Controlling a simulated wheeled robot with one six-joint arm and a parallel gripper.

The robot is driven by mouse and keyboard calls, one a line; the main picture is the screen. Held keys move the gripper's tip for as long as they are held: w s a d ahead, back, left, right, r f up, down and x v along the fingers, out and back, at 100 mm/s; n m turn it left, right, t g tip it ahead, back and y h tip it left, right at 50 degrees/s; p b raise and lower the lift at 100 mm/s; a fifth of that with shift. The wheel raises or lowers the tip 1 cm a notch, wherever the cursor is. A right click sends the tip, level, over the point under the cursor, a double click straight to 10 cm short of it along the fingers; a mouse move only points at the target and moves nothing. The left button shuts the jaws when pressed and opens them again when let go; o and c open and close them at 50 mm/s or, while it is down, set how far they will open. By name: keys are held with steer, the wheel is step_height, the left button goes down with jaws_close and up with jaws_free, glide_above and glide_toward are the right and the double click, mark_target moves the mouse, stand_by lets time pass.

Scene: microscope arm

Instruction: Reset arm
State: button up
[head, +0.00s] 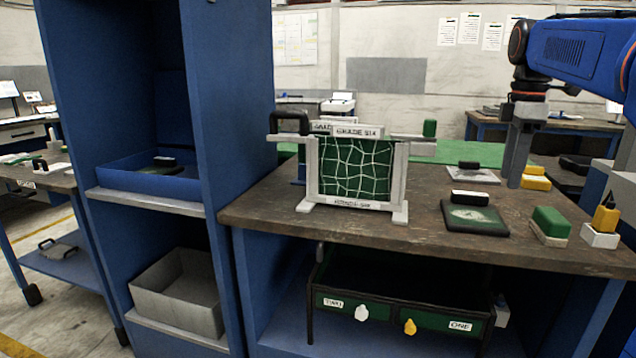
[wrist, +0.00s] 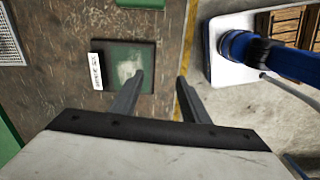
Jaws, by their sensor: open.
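My gripper (head: 520,165) hangs from the blue arm at the upper right in the head view, its fingers pointing down over the workbench (head: 420,218). In the wrist view my gripper (wrist: 160,76) shows two dark fingers spread apart with nothing between them. Ahead of and left of the fingertips lies a dark green square pad (wrist: 128,62) with a worn pale centre. A white lettered block (wrist: 96,72) is at its left edge. In the head view, a dark pad (head: 474,219) with a black-and-white block (head: 470,198) lies on the bench.
A framed green panel with white lines (head: 355,170) stands upright on the bench. A green block (head: 550,224) and a yellow piece on a white base (head: 604,220) sit at the right. A drawer unit (head: 390,318) is below. A blue shelf cabinet (head: 215,110) stands left.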

steer(key=s+a+f+m+t, duration=0.1)
steer(key=s+a+f+m, duration=0.3)
steer(key=s+f, duration=0.4)
steer(key=s+a+f+m+t, duration=0.2)
steer(key=s+a+f+m, duration=0.2)
steer(key=s+f, duration=0.4)
steer(key=s+a+f+m+t, duration=0.1)
steer(key=s+a+f+m, duration=0.3)
steer(key=s+f, duration=0.5)
step_height(320, 180, down, 3)
steer(key=shift+a+r+m+t, duration=0.1)
steer(key=shift+a+m+t, duration=0.2)
steer(key=shift+m, duration=0.7)
